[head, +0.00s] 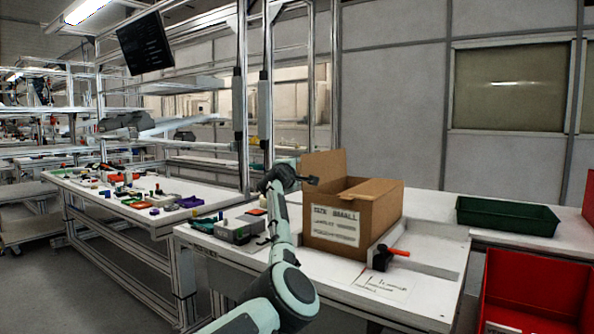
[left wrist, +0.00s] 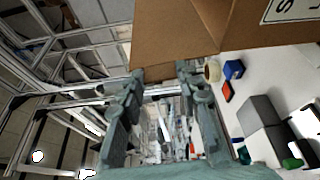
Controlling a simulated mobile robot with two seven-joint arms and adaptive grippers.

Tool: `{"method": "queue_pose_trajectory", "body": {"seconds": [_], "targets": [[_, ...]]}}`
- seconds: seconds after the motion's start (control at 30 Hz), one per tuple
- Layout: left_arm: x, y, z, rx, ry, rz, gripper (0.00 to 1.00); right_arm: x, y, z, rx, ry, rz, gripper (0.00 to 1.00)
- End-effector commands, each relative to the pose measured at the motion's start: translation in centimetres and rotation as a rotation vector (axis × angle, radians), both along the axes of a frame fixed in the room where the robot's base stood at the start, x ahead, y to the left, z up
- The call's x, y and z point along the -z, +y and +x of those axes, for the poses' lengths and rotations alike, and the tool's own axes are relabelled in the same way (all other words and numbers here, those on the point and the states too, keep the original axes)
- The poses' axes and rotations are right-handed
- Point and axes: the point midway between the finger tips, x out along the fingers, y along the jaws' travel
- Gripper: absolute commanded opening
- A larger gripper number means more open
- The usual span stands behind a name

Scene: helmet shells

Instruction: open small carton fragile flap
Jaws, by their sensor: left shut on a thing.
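The small brown carton (head: 352,221) stands on the white bench, with a printed white label (head: 335,225) on its front face. One flap (head: 325,164) stands raised at its left back, and another flap (head: 371,188) lies nearly flat at the top right. My left gripper (head: 308,181) is at the carton's upper left, shut on the raised flap's edge. In the left wrist view the fingertips (left wrist: 163,72) meet the brown cardboard (left wrist: 180,28); the exact grip depth is hidden. My right gripper is in neither view.
A grey box (head: 238,229) and small parts lie left of the carton. An orange-handled clamp (head: 385,256) and a paper sheet (head: 388,286) are in front. A green tray (head: 507,216) and a red bin (head: 533,290) are at right.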

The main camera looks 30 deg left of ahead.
Motion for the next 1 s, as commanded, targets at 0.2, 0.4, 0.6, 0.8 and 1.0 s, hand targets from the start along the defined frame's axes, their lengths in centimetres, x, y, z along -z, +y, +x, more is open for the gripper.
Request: {"method": "queue_pose_trajectory", "body": {"seconds": [0.2,0.4,0.6,0.8,1.0], "targets": [[0.1,0.0,0.0,0.001,0.001,0.001,0.37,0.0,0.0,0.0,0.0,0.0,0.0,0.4],[0.1,0.0,0.0,0.0,0.001,0.001,0.55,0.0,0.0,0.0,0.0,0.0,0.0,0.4],[0.1,0.0,0.0,0.0,0.0,0.001,0.55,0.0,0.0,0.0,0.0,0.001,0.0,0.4],[0.1,-0.3,-0.7,-0.001,0.001,0.002,0.55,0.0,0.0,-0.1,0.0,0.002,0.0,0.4],[0.0,-1.2,-3.2,-0.002,-0.001,0.003,0.55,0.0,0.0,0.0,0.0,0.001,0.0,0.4]]}}
